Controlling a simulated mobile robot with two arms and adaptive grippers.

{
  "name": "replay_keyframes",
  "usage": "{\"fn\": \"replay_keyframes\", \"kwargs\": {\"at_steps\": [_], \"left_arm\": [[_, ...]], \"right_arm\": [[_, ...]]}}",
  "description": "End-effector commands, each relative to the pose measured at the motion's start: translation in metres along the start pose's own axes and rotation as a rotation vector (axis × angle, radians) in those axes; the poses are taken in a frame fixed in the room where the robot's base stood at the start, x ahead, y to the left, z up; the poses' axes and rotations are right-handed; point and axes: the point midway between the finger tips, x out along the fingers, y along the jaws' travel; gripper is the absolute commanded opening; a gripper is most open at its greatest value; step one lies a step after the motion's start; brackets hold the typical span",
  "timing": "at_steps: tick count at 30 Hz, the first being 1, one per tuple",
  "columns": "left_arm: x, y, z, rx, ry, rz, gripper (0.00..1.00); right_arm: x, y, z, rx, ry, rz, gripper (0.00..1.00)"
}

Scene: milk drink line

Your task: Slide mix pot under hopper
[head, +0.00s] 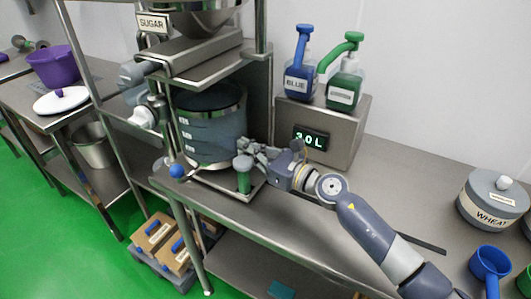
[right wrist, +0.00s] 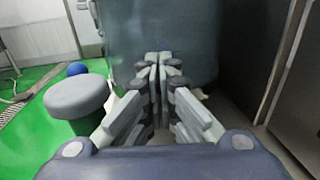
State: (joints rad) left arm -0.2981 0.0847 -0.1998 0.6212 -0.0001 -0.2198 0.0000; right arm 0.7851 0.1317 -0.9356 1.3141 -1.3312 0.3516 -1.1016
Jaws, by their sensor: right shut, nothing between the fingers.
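The mix pot (head: 208,135) is a large, dark bluish see-through vessel with white level marks. It stands upright on a metal plate below the hopper (head: 200,14), beside the sign SUGAR (head: 153,23). My right gripper (head: 246,151) is shut and empty at the pot's right front side. In the right wrist view its fingertips (right wrist: 157,62) point at the pot's wall (right wrist: 180,35); I cannot tell whether they touch it. A green post with a grey cap (head: 243,178) stands just in front of the gripper. My left gripper is not in view.
The cap also shows in the right wrist view (right wrist: 77,97). A blue ball knob (head: 177,171) is at the bench's front left. A metal box with a 30L display (head: 311,140) carries blue and green pump bottles. A WHEAT canister (head: 492,200) and blue cup (head: 489,262) stand right.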

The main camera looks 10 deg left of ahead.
Motion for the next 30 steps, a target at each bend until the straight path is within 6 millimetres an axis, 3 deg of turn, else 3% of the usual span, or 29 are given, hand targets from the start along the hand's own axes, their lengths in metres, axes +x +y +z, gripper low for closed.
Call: {"fn": "replay_keyframes", "kwargs": {"at_steps": [6, 20, 25, 30], "left_arm": [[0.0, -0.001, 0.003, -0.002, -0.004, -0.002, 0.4], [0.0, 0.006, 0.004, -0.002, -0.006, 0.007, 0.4], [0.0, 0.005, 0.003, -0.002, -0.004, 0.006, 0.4], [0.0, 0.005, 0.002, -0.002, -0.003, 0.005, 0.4]], "right_arm": [[0.007, 0.002, 0.001, 0.0, -0.002, -0.002, 0.0], [0.004, 0.002, 0.004, -0.002, -0.007, -0.002, 0.0], [-0.015, 0.002, 0.002, -0.003, -0.003, -0.002, 0.0], [-0.048, 0.002, 0.0, -0.002, 0.0, -0.003, 0.0]]}}
